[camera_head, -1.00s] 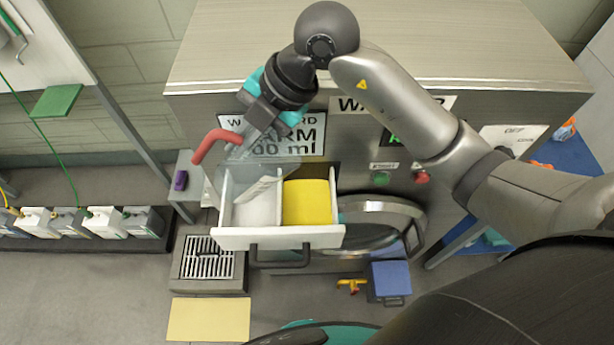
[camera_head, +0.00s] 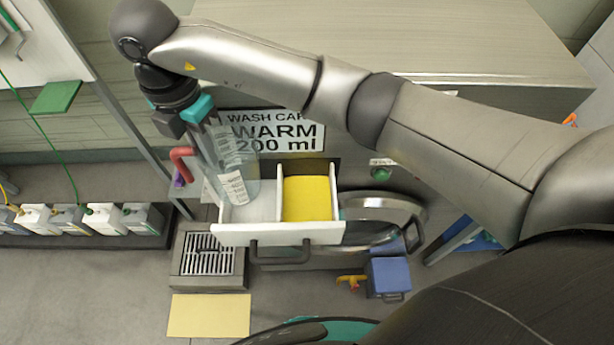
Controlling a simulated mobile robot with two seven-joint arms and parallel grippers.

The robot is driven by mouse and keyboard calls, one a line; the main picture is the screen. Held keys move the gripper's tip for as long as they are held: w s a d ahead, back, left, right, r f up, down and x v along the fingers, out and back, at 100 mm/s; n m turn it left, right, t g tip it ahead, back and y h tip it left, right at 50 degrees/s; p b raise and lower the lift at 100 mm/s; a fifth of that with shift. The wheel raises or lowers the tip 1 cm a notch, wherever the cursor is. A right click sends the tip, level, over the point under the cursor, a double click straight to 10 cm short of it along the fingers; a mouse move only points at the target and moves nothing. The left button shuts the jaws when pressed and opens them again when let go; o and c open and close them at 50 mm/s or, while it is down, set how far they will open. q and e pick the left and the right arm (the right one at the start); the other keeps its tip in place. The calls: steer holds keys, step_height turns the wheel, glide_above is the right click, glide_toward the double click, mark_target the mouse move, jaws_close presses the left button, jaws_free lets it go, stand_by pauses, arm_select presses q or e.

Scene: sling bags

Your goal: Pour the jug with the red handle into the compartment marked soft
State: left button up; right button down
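A clear jug (camera_head: 232,172) with a red handle (camera_head: 182,160) and printed measure marks hangs at my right gripper (camera_head: 192,112), which has teal pads and seems shut on it. The fingertips are partly hidden. The jug leans over the left side of an open white drawer (camera_head: 230,236). The drawer has a pale left compartment (camera_head: 258,208), partly behind the jug, and a right compartment with a yellow surface (camera_head: 306,198). I cannot read any mark saying soft. Whether liquid is in the jug is unclear. My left gripper is not in view.
A sign (camera_head: 275,132) reading WARM 200 ml is on the machine front behind the jug. A round door (camera_head: 385,212) stands right of the drawer. A floor grate (camera_head: 208,256) and a blue box (camera_head: 388,277) lie below. White containers (camera_head: 102,219) line the left.

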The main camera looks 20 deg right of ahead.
steer(key=shift+r, duration=0.1)
stand_by(0.3)
steer(key=shift+r, duration=1.45)
